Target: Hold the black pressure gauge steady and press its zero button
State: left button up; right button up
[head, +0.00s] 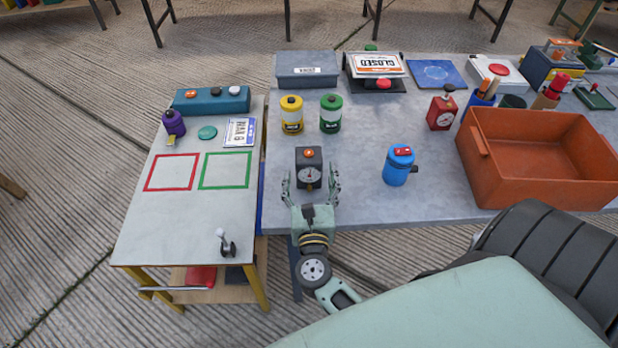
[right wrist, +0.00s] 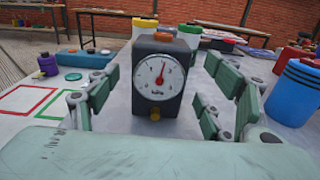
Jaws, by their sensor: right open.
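The black pressure gauge (head: 309,169) stands upright on the grey table near its left front edge. It has a white round dial with a red needle, an orange button (head: 308,153) on top and a brass fitting low on its front. My right gripper (head: 311,186) is open, with its fingers on either side of the gauge and a gap to each side. In the right wrist view the gauge (right wrist: 160,78) sits centred between the spread fingers, and its orange button (right wrist: 163,36) shows on top. My left gripper is not in view.
A blue canister (head: 398,168) stands to the right of the gauge. Yellow (head: 292,117) and green (head: 330,115) canisters stand behind it. A lower side table (head: 140,225) adjoins on the left.

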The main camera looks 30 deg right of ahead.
jog(key=p+x, duration=0.1)
jog(key=x, duration=0.4)
jog(key=shift+a, duration=0.1)
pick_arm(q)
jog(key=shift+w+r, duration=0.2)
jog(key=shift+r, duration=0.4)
pick_arm(e)
jog(key=c, duration=1.6)
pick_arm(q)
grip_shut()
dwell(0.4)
